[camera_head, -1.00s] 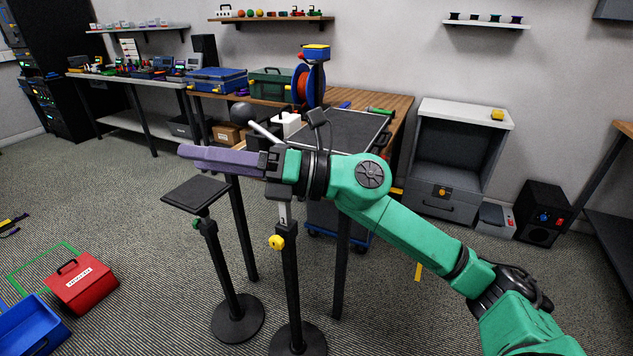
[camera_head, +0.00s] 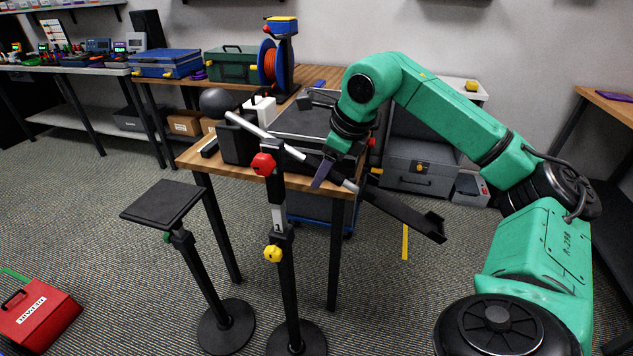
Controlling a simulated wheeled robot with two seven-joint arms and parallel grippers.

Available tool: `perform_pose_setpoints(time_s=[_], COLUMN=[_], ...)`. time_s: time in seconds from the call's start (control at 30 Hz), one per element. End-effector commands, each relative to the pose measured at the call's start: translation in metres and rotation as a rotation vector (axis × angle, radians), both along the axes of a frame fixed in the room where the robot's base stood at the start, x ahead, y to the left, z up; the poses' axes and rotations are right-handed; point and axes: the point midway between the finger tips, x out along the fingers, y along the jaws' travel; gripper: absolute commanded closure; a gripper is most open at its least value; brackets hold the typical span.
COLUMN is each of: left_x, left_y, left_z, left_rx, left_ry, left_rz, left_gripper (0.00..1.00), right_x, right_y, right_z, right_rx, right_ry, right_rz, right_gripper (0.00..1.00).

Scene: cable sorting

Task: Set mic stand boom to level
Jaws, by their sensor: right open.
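The mic stand (camera_head: 285,310) stands upright on a round black base, with a yellow knob (camera_head: 272,254) on its pole and a red knob (camera_head: 263,164) at its head. Its pale boom (camera_head: 248,127) is tilted, high at the left and low at the right. A long black trough-like piece (camera_head: 403,212) is at the boom's low right end. My right gripper (camera_head: 323,172) is open, its purple fingers pointing down at the boom just right of the red knob. I cannot tell whether they touch it. My left gripper is out of view.
A small black-topped stand (camera_head: 163,203) is left of the mic stand. A red toolbox (camera_head: 38,314) lies on the floor at lower left.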

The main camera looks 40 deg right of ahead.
Motion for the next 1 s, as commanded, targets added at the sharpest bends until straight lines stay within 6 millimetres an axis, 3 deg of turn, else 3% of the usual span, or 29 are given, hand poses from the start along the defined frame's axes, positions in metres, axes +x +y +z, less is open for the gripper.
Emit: perform_pose_setpoints(time_s=[0.2,0.47,0.5,0.6,0.67,1.0], left_x=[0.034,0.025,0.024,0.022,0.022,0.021], left_y=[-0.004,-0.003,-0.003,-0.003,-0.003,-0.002], left_z=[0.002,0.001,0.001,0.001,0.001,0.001], left_rx=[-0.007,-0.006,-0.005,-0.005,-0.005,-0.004], left_ry=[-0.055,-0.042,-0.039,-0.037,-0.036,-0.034], left_rz=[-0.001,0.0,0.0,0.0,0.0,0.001], left_gripper=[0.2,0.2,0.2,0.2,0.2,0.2], right_x=[0.015,0.017,0.017,0.017,0.017,0.017], right_y=[0.002,0.002,0.002,0.002,0.002,0.002], right_z=[-0.033,-0.036,-0.036,-0.036,-0.036,-0.036], right_rx=[0.002,0.002,0.002,0.002,0.002,0.002], right_ry=[0.0,-0.001,-0.001,-0.001,-0.001,-0.001], right_rz=[0.001,0.001,0.001,0.001,0.001,0.001], right_gripper=[0.38,0.38,0.42,0.8,1.0,1.0])
